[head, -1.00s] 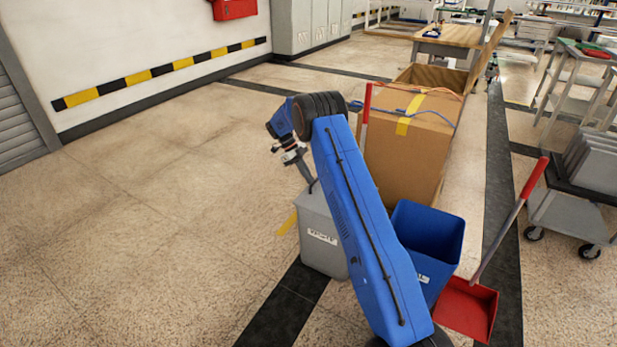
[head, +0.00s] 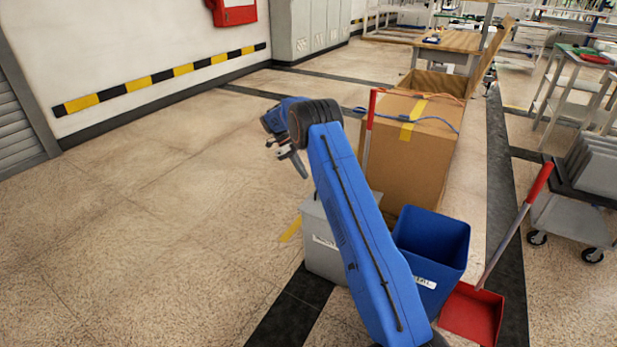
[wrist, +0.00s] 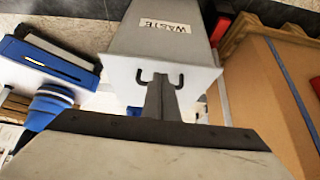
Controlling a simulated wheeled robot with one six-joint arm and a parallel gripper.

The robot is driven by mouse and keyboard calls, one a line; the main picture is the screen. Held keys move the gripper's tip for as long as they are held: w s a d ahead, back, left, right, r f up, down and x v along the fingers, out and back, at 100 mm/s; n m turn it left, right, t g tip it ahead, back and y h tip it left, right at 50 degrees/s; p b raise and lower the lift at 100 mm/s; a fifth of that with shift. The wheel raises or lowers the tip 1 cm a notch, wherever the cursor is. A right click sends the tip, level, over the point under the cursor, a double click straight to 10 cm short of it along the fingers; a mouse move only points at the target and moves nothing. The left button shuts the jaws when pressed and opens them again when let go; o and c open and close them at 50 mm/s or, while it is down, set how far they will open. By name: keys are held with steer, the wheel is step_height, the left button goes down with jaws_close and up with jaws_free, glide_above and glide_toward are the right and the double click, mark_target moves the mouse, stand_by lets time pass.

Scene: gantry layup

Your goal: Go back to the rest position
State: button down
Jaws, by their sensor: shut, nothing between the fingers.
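My gripper (head: 303,172) hangs from the end of my blue arm, above and to the left of the grey bin in the head view. Its fingers are together and empty. In the wrist view my gripper (wrist: 162,95) shows as narrow grey fingers in front of the grey bin (wrist: 195,42), whose label reads WASTE. The grey bin (head: 318,255) stands on the floor, partly hidden behind my arm in the head view. My gripper appears clear of it.
A blue bin (head: 432,245) and a red dustpan (head: 472,313) stand right of my arm. A large cardboard box (head: 415,160) with yellow tape stands behind, a red-handled tool (head: 370,130) at its left edge. A grey cart (head: 575,220) is at right. Floor at left is clear.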

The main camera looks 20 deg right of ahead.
steer(key=shift+w+a+r, duration=0.1)
steer(key=shift+w+a, duration=0.8)
steer(key=shift+w, duration=0.25)
steer(key=shift+w+a+r, duration=0.1)
steer(key=shift+w+a, duration=0.8)
steer(key=shift+w, duration=0.2)
